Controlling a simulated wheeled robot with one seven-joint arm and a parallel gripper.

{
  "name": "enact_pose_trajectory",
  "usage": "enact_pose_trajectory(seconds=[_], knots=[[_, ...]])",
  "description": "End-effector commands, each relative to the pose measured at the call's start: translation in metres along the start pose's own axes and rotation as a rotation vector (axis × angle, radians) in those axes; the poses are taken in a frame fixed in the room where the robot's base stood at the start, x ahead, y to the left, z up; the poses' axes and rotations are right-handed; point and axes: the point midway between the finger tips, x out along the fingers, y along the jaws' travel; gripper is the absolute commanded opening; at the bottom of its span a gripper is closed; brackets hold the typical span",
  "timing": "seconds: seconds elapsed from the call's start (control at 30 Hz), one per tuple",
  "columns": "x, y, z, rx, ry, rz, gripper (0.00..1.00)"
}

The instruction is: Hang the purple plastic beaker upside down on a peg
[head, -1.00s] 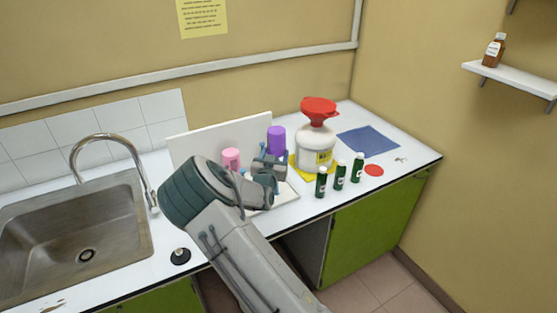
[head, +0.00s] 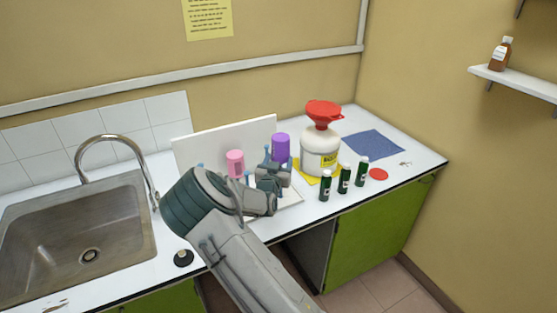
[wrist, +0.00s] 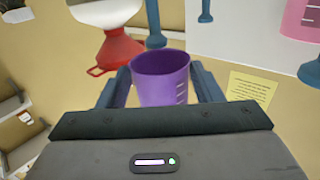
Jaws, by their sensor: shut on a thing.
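My gripper (head: 272,174) is shut on the purple beaker (head: 281,148), in front of the right end of the white peg board (head: 225,139). The beaker is upside down. The wrist view is inverted, and there the purple beaker (wrist: 162,82) sits between the fingers (wrist: 160,92), with its open mouth toward the top of the picture. A blue peg (wrist: 153,22) ends close to that mouth; I cannot tell whether it has entered. Another blue peg (wrist: 205,10) and one at the right (wrist: 309,72) are empty. The pink beaker (head: 235,163) hangs on the board.
A white jug (head: 320,150) with a red funnel (head: 324,113) stands close right of the purple beaker. Several small green bottles (head: 344,178) stand in front. The sink (head: 80,235) is left. A blue cloth (head: 373,144) lies at the right.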

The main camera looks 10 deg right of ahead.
Motion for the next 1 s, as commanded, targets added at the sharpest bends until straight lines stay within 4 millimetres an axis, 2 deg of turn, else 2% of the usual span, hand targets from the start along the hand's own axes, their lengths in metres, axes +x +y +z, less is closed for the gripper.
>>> enact_pose_trajectory(seconds=[0.6, 1.0], knots=[[0.0, 0.001, 0.039, 0.0, 0.0, 0.0, 0.32], [0.0, 0.001, 0.044, 0.001, 0.001, 0.0, 0.32]])
